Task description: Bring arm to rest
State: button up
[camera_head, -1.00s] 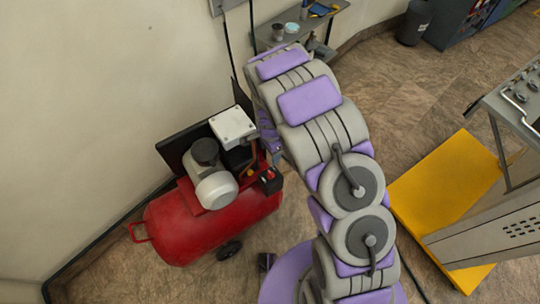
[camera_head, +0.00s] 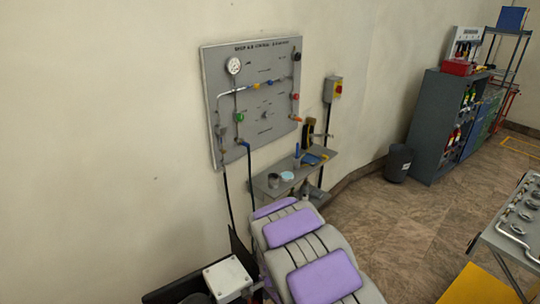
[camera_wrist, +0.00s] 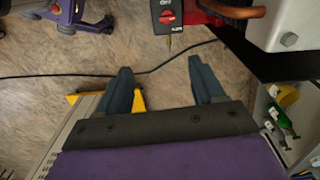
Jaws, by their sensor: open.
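My gripper (camera_wrist: 164,88) shows in the wrist view with its two dark blue-grey fingers spread wide apart. Nothing is between the fingers but the stone-like floor and a dark cable further off. In the head view my purple and grey arm rises from the lower edge, below the wall panel, and its gripper end is hidden. The wall panel (camera_head: 252,100) carries a gauge, valves and pipes.
A small wall shelf (camera_head: 322,155) holds cups and tools behind my arm. A steel bench (camera_head: 510,245) stands at right. A grey cabinet (camera_head: 436,125) and a bin (camera_head: 398,163) stand further back. A red switch box (camera_wrist: 167,15) shows in the wrist view.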

jog(key=s+d+r+n, duration=0.2)
jog(key=s+d+r, duration=0.3)
jog(key=r, duration=0.5)
jog(key=s+d+r+n, duration=0.3)
jog(key=s+d+r, duration=0.1)
jog(key=s+r, duration=0.45)
jog(key=s+d+r+n, duration=0.2)
jog(key=s+r, duration=0.2)
jog(key=s, duration=0.5)
jog(key=s+d+r+n+g, duration=0.1)
jog(key=s+r+n, duration=0.2)
jog(key=s, duration=0.6)
jog(key=shift+s+d+r+g, duration=0.3)
jog(key=shift+d+r, duration=0.1)
jog(key=shift+r, duration=0.3)
